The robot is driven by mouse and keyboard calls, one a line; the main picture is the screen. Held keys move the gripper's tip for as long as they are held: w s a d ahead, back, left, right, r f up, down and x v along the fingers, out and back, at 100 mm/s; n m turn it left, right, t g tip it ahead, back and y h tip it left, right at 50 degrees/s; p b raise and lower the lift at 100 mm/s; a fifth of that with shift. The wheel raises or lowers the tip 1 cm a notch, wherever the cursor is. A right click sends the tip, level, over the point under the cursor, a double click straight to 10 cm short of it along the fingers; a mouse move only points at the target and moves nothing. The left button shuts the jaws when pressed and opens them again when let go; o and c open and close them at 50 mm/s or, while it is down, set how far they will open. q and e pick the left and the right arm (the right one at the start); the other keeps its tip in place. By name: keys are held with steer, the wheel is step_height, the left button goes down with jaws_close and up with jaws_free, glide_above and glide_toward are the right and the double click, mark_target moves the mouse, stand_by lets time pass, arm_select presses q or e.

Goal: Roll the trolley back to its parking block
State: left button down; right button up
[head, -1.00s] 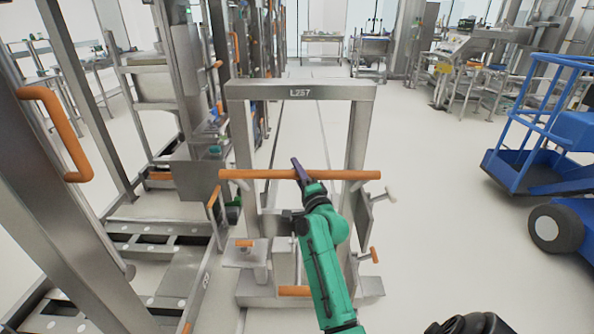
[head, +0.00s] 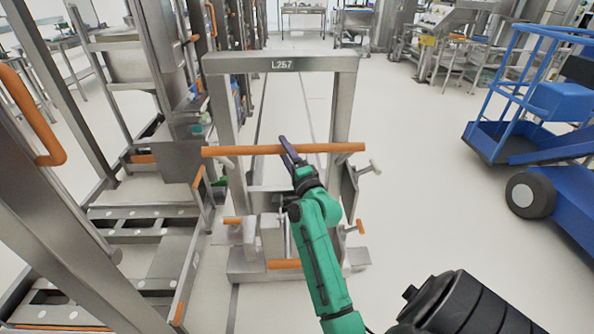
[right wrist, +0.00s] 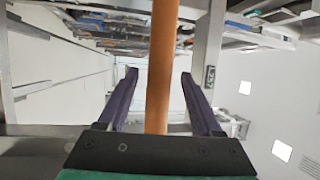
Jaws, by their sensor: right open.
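The trolley (head: 281,63) is a grey metal frame marked L257, upright on the floor straight ahead. An orange handle bar (head: 235,151) runs across it. My right gripper (head: 287,145) is at the middle of this bar. In the right wrist view the orange bar (right wrist: 160,75) passes between the two dark fingers of the open right gripper (right wrist: 160,85), with a gap on each side. My left gripper is not in view. I cannot make out which thing is the parking block.
A metal rack with low rails (head: 143,226) stands close on the left of the trolley. A blue wheeled lift (head: 550,170) stands at the right. The floor (head: 425,190) between trolley and lift is clear.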

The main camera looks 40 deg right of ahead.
steer(key=b+v, duration=0.2)
steer(key=v, duration=0.9)
steer(key=shift+a, duration=0.1)
steer(key=shift+c, duration=0.4)
